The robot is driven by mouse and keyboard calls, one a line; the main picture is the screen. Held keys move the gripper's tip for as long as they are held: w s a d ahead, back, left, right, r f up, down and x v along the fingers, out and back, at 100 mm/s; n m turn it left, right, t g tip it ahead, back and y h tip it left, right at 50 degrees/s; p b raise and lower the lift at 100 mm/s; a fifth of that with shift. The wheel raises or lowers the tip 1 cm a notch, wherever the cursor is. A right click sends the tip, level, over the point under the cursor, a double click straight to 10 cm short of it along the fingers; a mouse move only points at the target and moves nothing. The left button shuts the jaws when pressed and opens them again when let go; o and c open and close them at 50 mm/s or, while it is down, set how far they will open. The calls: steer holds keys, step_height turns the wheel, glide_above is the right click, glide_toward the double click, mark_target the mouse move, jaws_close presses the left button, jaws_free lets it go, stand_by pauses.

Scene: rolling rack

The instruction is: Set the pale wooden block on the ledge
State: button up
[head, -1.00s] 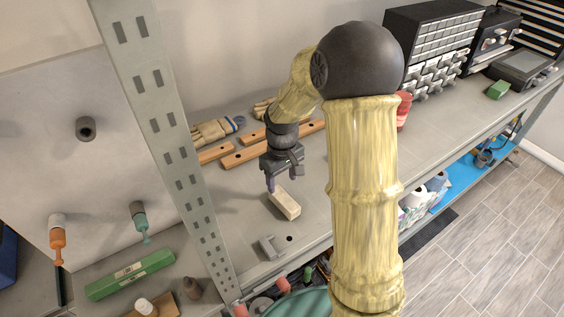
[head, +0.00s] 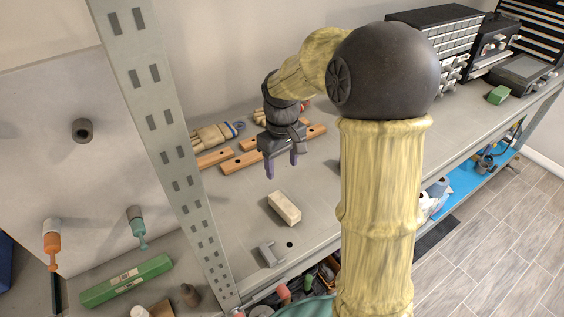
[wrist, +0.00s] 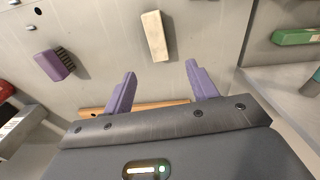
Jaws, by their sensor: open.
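The pale wooden block (head: 285,208) lies flat on the grey metal shelf (head: 235,230), near its front edge. It also shows in the wrist view (wrist: 155,37), beyond the fingertips and roughly in line with the gap between them. My gripper (head: 282,169) is open and empty, with purple fingers pointing down. It is above the shelf, behind the block and apart from it; the wrist view shows nothing between the fingers (wrist: 161,70). I cannot tell for sure which surface is the ledge.
Orange-brown wooden strips (head: 240,161) and work gloves (head: 211,135) lie behind my gripper. A grey metal bracket (head: 268,255) sits left of the block near the edge. A slotted upright (head: 170,150) stands at the left. A purple brush (wrist: 55,63) shows in the wrist view.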

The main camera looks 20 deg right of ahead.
steer(key=shift+s, duration=0.1)
steer(key=s+f+m+t, duration=0.1)
steer(key=s+f+m, duration=0.1)
steer(key=s, duration=0.5)
steer(key=s+f+m+t, duration=0.1)
steer(key=s+f+m, duration=0.1)
steer(key=s, duration=0.5)
steer(key=shift+d+f+m+t, duration=0.25)
steer(key=shift+d+m+t, duration=0.05)
steer(key=shift+d+m, duration=0.15)
steer(key=shift+c, duration=0.2)
